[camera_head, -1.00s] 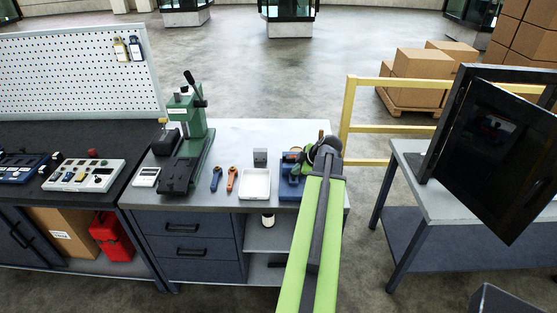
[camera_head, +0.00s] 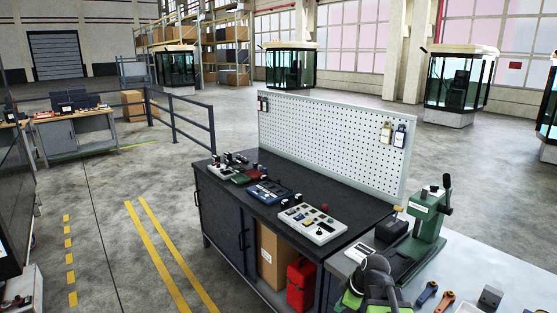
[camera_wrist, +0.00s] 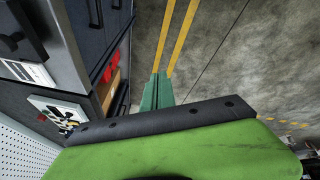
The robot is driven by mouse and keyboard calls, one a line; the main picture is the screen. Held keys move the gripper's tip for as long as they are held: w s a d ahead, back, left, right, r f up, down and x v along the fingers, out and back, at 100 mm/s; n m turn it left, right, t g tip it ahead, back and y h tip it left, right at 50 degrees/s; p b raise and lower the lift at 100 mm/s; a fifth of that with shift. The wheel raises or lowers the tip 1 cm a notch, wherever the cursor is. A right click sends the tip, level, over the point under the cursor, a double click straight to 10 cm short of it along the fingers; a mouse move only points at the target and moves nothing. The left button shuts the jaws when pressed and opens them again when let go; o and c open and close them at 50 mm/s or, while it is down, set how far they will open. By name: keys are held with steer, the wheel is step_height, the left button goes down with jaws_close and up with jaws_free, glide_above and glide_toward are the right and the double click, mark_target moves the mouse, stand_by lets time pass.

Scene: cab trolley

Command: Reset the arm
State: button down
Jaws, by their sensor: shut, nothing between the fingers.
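My arm shows at the bottom of the head view as a dark round joint with bright green parts, in front of the workbench corner. In the wrist view a broad green part of my arm with a dark strip fills the bottom. My gripper (camera_wrist: 157,92) shows beyond that strip as two dark green fingers lying together, with nothing between them. The floor with yellow lines is behind the fingers. I cannot make out the fingers in the head view.
The black-topped workbench (camera_head: 345,229) carries a control box (camera_head: 312,224) and a white pegboard (camera_head: 330,140). A green press (camera_head: 427,222) stands close to my arm at right. A red case (camera_head: 300,283) sits on the lower shelf. Open floor lies left, with a railing (camera_head: 190,122) behind.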

steer(key=s+a+f+m+g, duration=0.15)
steer(key=s+a, duration=0.25)
steer(key=a, duration=0.4)
steer(key=s+m+h, duration=0.1)
steer(key=m, duration=0.2)
steer(key=s+d+m+g, duration=0.1)
steer(key=s+m, duration=0.1)
steer(key=m, duration=0.2)
steer(key=s+d+m+g+h, duration=0.1)
steer(key=m, duration=0.3)
steer(key=shift+s+f+h, duration=0.25)
steer(key=shift+s+h, duration=0.05)
steer(key=shift+s, duration=0.05)
